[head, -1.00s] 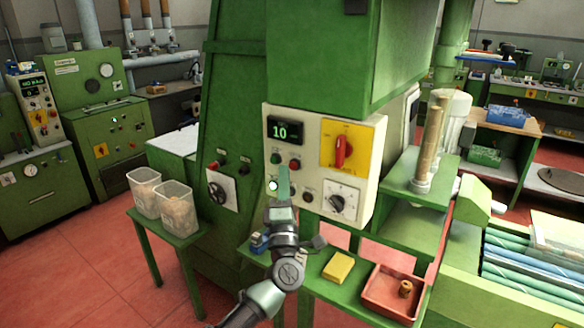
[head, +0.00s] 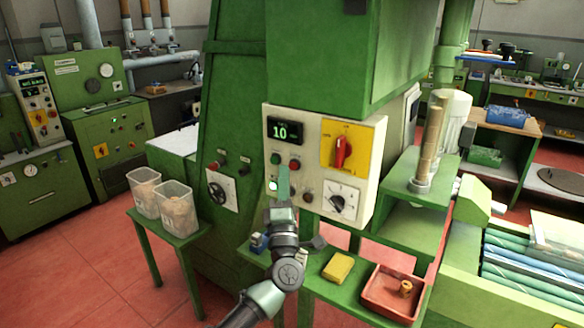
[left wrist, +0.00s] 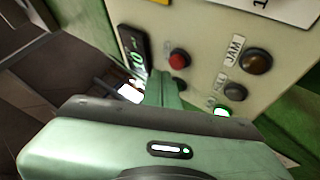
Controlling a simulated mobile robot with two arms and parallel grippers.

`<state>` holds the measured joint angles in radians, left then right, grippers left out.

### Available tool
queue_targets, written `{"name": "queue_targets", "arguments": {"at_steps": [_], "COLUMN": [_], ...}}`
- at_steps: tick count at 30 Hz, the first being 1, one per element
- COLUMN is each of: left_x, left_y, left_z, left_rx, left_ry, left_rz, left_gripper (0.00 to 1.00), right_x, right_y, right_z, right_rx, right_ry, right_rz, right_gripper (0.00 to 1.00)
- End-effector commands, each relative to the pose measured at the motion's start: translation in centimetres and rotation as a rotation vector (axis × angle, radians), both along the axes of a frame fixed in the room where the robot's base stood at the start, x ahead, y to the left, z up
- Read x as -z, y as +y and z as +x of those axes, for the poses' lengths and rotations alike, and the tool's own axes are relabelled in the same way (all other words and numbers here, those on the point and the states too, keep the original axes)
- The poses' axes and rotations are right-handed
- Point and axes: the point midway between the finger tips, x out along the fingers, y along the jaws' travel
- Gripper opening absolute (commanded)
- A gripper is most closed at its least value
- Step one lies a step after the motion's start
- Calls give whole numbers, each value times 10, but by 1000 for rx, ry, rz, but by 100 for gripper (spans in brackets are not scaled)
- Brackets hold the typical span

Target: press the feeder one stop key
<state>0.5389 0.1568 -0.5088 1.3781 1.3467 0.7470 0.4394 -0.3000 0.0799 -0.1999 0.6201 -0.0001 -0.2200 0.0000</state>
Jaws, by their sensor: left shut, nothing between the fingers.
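The cream control panel (head: 318,140) on the green machine has a display reading 10 (head: 285,131). Below the display are a green key (head: 275,158) and a red key (head: 294,165). The red key also shows in the left wrist view (left wrist: 180,58). I cannot read which key is the feeder one stop. My left gripper (head: 283,170) is shut and empty, pointing up in front of the panel. Its tip appears just below and between the green and red keys. I cannot tell whether it touches the panel. My right gripper is out of view.
Below stand a yellow sponge (head: 338,268) and a red tray (head: 378,306). Clear bins (head: 179,212) stand at left.

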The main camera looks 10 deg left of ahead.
Motion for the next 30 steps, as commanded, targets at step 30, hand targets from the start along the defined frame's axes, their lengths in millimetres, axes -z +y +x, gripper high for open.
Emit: {"name": "queue_targets", "arguments": {"at_steps": [30], "left_x": [0], "left_y": [-3], "left_z": [8], "left_rx": [0], "left_ry": [0], "left_rz": [0], "left_gripper": [0], "right_x": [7], "right_y": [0], "right_z": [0], "right_rx": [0], "right_ry": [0], "right_rz": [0], "right_gripper": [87]}}
